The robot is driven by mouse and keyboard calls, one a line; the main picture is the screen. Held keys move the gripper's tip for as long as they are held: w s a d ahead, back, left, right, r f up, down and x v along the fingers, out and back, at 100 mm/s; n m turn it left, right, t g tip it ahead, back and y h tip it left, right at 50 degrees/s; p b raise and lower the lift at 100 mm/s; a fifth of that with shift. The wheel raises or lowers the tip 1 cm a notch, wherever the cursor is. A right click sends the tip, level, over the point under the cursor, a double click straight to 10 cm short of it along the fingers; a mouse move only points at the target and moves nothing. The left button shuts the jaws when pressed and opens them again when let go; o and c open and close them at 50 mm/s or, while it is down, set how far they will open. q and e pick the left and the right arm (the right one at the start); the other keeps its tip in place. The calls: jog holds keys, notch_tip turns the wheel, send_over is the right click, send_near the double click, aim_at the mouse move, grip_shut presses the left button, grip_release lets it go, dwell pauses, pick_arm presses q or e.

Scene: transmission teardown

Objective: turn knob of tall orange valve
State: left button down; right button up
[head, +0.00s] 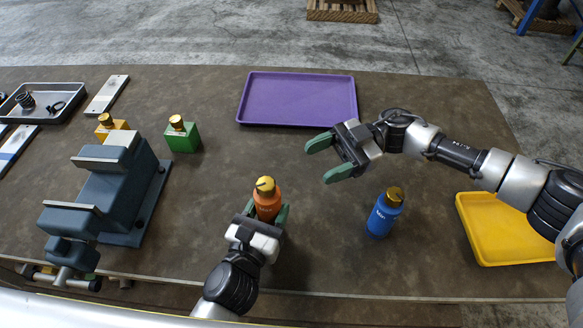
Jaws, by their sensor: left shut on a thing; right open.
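The tall orange valve (267,205) stands upright on the table, with its gold knob (265,185) on top. My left gripper (267,214) is shut on the orange valve's body from the near side, a green finger on each side. My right gripper (322,160) is open and empty. It is above the table, up and to the right of the orange valve and apart from it.
A blue valve (383,215) with a gold knob stands to the right. A green valve (181,136) and a yellow one (112,127) stand near the grey vise (115,190). A purple tray (298,99) lies at the back and a yellow tray (505,230) at right.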

aim_at(269, 181)
jog(key=s+a+n+t+h, duration=0.1)
jog(key=s+a+n, duration=0.1)
jog(key=n, duration=0.9)
jog(key=s+a+n+h, duration=0.1)
jog(key=a+n, duration=0.4)
jog(key=n, duration=0.6)
jog(key=s+a+n+t+h, duration=0.1)
jog(key=s+a+n, duration=0.1)
jog(key=n, duration=1)
jog(key=shift+s+a+f+t+h, duration=0.1)
jog(key=shift+s+a+t+h, duration=0.25)
jog(key=shift+a, duration=0.3)
jog(key=c, duration=0.9)
